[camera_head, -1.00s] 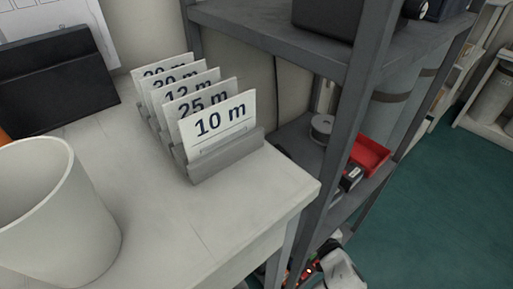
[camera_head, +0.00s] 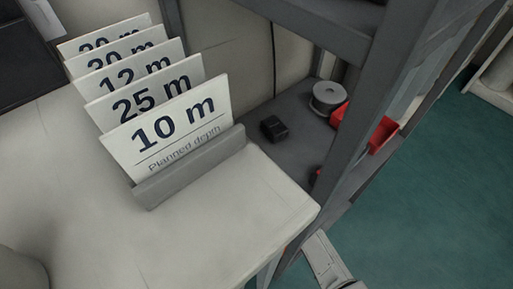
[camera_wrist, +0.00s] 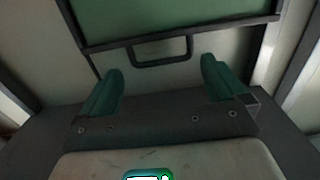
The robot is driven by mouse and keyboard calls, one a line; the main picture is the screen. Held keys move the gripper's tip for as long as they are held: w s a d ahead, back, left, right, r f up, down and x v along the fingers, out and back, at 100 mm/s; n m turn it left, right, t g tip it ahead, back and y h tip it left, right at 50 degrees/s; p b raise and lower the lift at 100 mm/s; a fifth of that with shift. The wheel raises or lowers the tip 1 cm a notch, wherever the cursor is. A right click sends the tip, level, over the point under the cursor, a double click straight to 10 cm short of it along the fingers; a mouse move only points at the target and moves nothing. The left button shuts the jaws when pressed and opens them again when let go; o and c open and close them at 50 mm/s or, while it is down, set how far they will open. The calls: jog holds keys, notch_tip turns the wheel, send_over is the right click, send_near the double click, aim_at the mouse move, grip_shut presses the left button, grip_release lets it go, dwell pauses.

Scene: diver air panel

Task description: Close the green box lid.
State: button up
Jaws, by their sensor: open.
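My gripper (camera_wrist: 161,76) shows in the wrist view with its two teal fingers spread apart and nothing between them. Beyond the fingertips is a flat green panel (camera_wrist: 175,18) with a dark edge, cut off by the top of the picture. A dark loop-shaped handle (camera_wrist: 162,62) hangs below that edge, in line with the gap between the fingers. I cannot tell for sure whether this panel is the green box or its lid. No green box shows in the head view, and the gripper fingers are out of that view.
A pale table (camera_head: 225,235) carries a grey holder (camera_head: 190,170) with several depth cards. A dark metal shelf rack (camera_head: 355,130) stands to its right, holding a grey spool (camera_head: 328,97), a small black item (camera_head: 274,128) and a red tray (camera_head: 383,134). Green floor (camera_head: 430,210) is open at right.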

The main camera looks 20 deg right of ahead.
jog(key=shift+b+x, duration=0.55)
jog(key=shift+x, duration=0.95)
